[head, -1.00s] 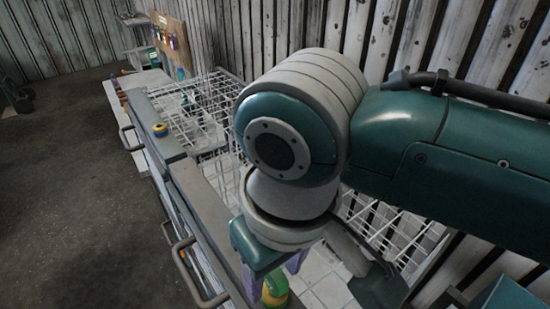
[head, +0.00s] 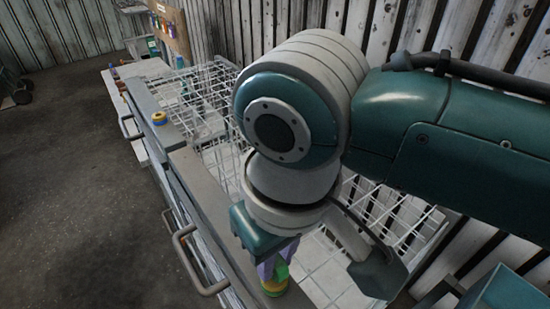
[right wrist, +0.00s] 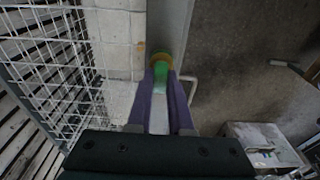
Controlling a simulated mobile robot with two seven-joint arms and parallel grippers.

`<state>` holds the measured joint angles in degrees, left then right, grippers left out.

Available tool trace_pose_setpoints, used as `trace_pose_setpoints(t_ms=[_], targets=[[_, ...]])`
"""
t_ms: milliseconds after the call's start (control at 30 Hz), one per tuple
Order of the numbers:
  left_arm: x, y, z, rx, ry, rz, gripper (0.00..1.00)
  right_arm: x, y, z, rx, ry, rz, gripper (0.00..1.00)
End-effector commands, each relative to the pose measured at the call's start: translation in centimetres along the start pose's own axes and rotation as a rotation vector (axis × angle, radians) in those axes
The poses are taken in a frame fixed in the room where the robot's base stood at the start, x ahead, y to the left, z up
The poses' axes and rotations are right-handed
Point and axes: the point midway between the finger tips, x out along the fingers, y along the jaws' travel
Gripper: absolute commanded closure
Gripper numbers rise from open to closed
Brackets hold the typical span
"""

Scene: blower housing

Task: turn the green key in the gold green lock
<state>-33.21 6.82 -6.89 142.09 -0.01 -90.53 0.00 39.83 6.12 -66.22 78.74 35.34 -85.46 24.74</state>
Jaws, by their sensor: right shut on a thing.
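The green key (head: 281,271) stands at a gold lock with a green part (head: 275,288) at the bottom of the head view, on the counter by the wire rack. My right gripper (head: 273,270) comes down over it with purple fingers, shut on the key. In the right wrist view the green key (right wrist: 160,77) is between the fingertips (right wrist: 160,85), with the gold lock's ring (right wrist: 161,58) just beyond. The fingers and arm partly hide the key, so how far it is turned or seated cannot be told. My left gripper is not in view.
A yellow and blue ring-shaped lock (head: 159,118) sits farther along the counter. White wire racks (head: 205,95) stand beside and behind my arm. Drawer handles (head: 190,262) stick out from the counter front. A board with coloured items (head: 160,25) stands at the back. The floor at left is open.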

Motion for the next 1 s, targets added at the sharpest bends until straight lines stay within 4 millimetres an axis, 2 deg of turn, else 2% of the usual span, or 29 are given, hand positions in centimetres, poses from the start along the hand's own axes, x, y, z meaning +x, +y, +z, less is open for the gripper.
trace_pose_setpoints(t_ms=[467, 1000], targets=[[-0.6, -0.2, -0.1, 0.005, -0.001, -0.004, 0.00, -0.2, 0.0, 0.0, 0.039, -0.002, 0.005, 1.00], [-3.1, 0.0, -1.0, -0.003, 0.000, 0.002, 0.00, -0.1, -0.1, 0.1, 0.397, -0.003, 0.047, 1.00]])
